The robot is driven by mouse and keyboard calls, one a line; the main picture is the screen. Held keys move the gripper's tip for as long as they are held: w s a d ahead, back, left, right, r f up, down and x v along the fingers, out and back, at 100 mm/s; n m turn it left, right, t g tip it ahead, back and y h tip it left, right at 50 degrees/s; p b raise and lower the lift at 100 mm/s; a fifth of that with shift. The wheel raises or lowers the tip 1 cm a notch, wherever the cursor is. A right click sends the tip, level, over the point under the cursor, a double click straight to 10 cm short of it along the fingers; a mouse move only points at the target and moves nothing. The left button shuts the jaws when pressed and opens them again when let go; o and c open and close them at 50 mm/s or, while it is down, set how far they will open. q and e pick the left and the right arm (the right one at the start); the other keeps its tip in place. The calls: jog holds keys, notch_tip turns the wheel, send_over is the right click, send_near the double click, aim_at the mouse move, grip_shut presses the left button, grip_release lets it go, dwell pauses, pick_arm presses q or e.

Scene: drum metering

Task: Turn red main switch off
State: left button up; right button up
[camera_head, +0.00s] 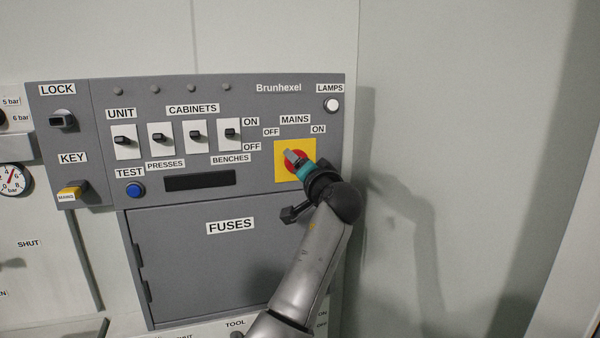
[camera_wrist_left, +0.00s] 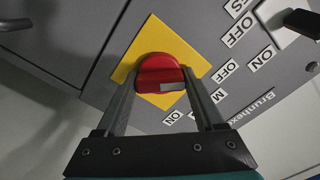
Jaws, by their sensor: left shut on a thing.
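The red main switch (camera_head: 288,167) sits on a yellow square plate (camera_head: 281,148) at the right of the grey panel, under the labels MAINS, OFF and ON. My left gripper (camera_head: 295,160) is at the switch and covers much of it in the head view. In the left wrist view, the red knob (camera_wrist_left: 153,68) is between the two fingers of my left gripper (camera_wrist_left: 159,75), which are shut on it. A pale mark (camera_wrist_left: 172,86) shows on the knob's edge. I cannot tell exactly which label it points to. My right gripper is not in view.
Several black cabinet switches (camera_head: 196,134) on white plates are left of the main switch. A white lamp (camera_head: 332,105) is above right. The FUSES door (camera_head: 190,245) is below, near my left arm. Bare wall (camera_head: 460,120) is to the right.

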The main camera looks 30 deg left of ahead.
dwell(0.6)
pick_arm(q)
jog(key=o, duration=1.4)
jog(key=b+v, duration=0.1)
jog(key=v, duration=1.4)
jog(key=shift+s+d, duration=0.1)
